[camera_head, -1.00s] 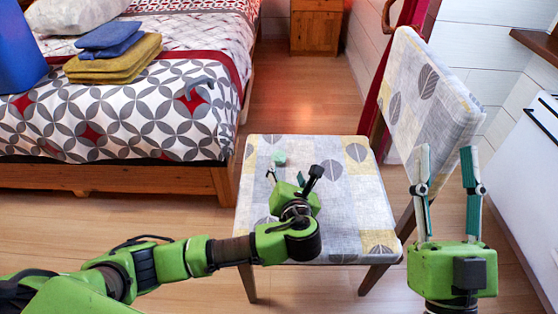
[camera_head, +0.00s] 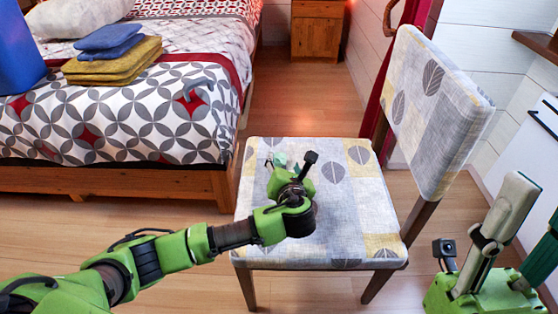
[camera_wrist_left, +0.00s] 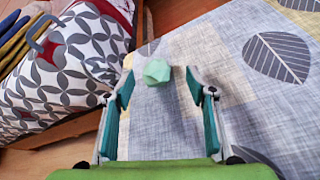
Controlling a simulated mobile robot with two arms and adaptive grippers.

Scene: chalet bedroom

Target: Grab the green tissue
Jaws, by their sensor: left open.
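The green tissue (camera_wrist_left: 157,71) is a small, pale green crumpled lump on the chair seat. It also shows in the head view (camera_head: 281,158), small, near the seat's back left part. My left gripper (camera_wrist_left: 160,86) is open and empty, low over the seat. In the left wrist view, the tissue lies between and slightly beyond its fingertips, with a gap on both sides. In the head view, my left gripper (camera_head: 282,164) partly covers the area around the tissue. My right gripper (camera_head: 538,208) is at the lower right, its fingers apart and empty, partly cut off by the edge.
The chair (camera_head: 350,215) has a patterned seat and a backrest at its right. A bed (camera_head: 110,115) on the left carries folded yellow towels (camera_head: 115,63), blue cloths (camera_head: 108,38) and a grey hook-shaped thing (camera_head: 197,88). A wooden cabinet (camera_head: 317,32) stands behind.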

